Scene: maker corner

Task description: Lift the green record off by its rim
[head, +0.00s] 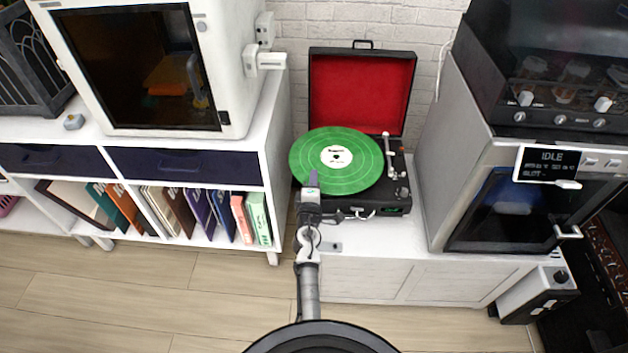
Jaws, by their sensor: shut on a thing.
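The green record (359,172) with a pale centre label shows in the head view on the black record player (398,195). The player's lid (362,92) stands open with a red lining. My gripper (313,181) is at the record's near left rim and is shut on it. The gripper's body hides that bit of the rim. The record reaches past the player's left edge and looks slightly raised; the gap beneath it cannot be told. The pale tonearm (389,150) is at the right, beside the record.
The player stands on a white cabinet (375,245). A grey machine (480,170) with a screen stands close on the right. A white shelf unit (272,150) with books and a white enclosed machine (230,75) is on the left. The wooden floor in front is clear.

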